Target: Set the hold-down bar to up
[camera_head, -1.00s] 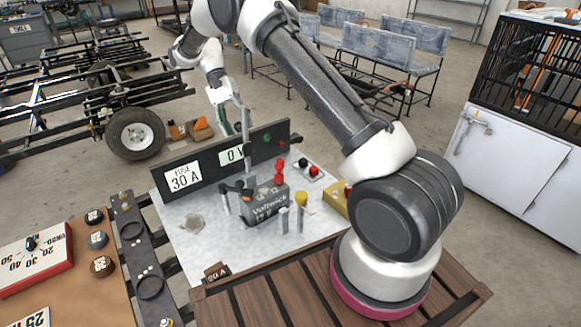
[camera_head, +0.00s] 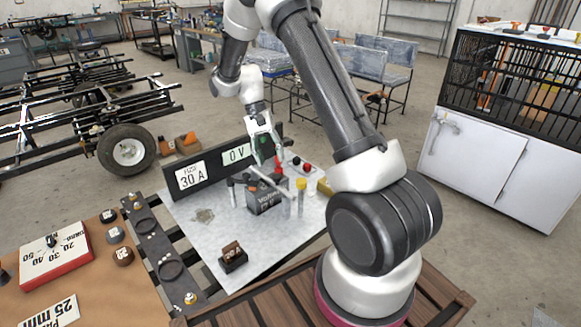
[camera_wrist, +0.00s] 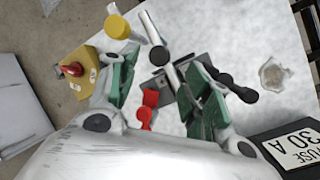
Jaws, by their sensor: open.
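The grey hold-down bar (camera_head: 272,184) slopes across the top of the dark battery (camera_head: 262,204), its near end by the two short posts at the right. In the wrist view a grey bar (camera_wrist: 152,28) shows beyond and between the fingers. My gripper (camera_head: 267,158) is above the far side of the battery, with its green-padded fingers apart. A red terminal part (camera_wrist: 148,105) and a dark clamp (camera_wrist: 230,88) lie below the fingers. Contact with the bar cannot be told.
A black panel (camera_head: 209,167) with fuse and voltage signs stands behind the battery. A yellow-capped post (camera_head: 301,184) stands at its right, and a yellow box with a red button (camera_wrist: 80,68) lies beyond. A brown fuse block (camera_head: 233,257) sits in front.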

